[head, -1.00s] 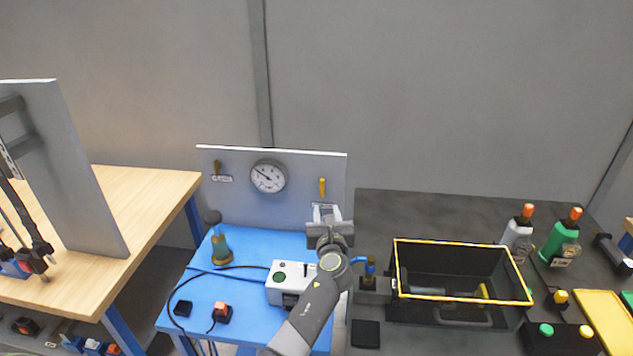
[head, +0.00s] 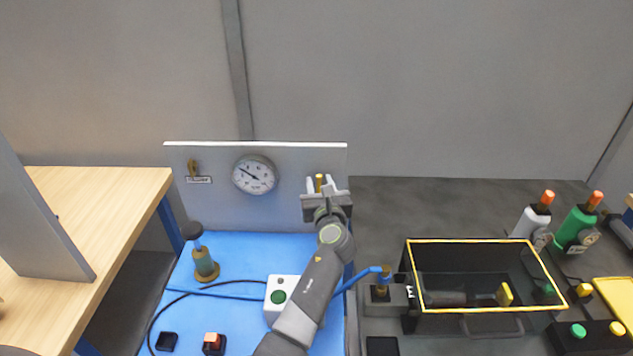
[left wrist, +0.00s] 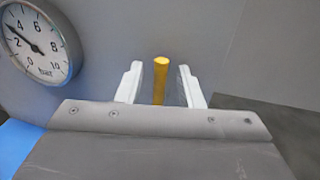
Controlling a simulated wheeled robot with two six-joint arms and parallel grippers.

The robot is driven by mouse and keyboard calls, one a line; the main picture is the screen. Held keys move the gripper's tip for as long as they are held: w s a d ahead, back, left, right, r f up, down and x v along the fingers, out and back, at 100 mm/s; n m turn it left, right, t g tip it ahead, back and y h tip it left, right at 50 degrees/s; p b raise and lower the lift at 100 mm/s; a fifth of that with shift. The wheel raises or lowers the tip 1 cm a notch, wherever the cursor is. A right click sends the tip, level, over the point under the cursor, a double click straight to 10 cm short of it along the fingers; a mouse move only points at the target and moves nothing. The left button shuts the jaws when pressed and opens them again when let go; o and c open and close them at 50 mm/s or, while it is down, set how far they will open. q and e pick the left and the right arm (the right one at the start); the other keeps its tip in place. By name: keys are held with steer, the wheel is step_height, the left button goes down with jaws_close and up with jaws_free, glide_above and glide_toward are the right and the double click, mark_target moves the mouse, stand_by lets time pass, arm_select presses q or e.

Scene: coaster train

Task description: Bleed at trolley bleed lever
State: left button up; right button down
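The yellow lever (head: 319,182) stands upright on the grey panel (head: 215,215) at the back of the blue trolley. In the left wrist view the lever (left wrist: 160,80) is between the two white fingers. My left gripper (head: 320,186) is open around it, with a gap visible on each side; the gripper also shows in the left wrist view (left wrist: 160,85). The lever's lower part and any label by it are hidden behind the gripper. A round gauge (head: 255,174) is on the panel left of the lever; its face shows in the left wrist view (left wrist: 38,40). My right gripper is not in view.
A second, brown lever (head: 193,168) with a label is at the panel's left. A white box with a green button (head: 278,297) is beneath my left arm. A yellow-rimmed clear box (head: 485,241) and bottles (head: 575,229) stand on the dark bench at right.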

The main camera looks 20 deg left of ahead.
arm_select(q)
steer(key=shift+s+d, duration=0.1)
steer(key=shift+c, duration=0.9)
jaws_close()
